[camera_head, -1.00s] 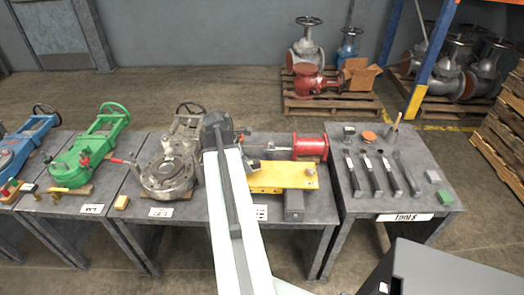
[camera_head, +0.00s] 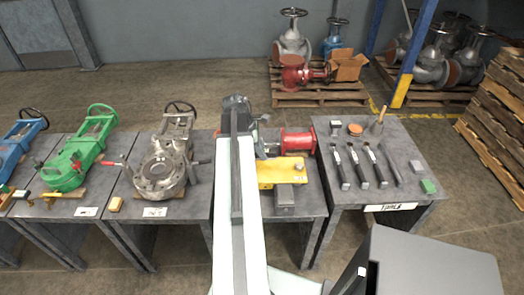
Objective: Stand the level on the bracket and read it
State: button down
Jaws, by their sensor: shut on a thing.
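The yellow bracket plate (camera_head: 285,168) lies on the middle-right grey bench, with a grey block (camera_head: 284,196) at its near edge. A red flanged cylinder (camera_head: 297,140) stands just behind it. My arm crosses the view in front of this bench and hides the plate's left end. My gripper (camera_head: 262,119) is mostly hidden at the far end of the arm; only a small dark part shows, behind and left of the plate. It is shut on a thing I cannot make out. I cannot pick out the level in this view.
A grey valve (camera_head: 160,168) and a green valve (camera_head: 80,160) stand on benches to the left. Pallets with valves stand behind; stacked pallets (camera_head: 495,110) are at far right.

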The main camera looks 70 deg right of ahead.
aim_at(265, 169)
notch_tip(265, 169, down, 6)
jog(key=b, duration=0.6)
jog(key=shift+w+f, duration=0.15)
jog(key=shift+f+b, duration=0.3)
jog(key=shift+b, duration=0.15)
jog(key=c, duration=1.1)
grip_release()
jog(key=shift+o, duration=0.2)
jog(key=shift+r, duration=0.1)
jog(key=p+v, duration=0.7)
jog(key=v, duration=0.1)
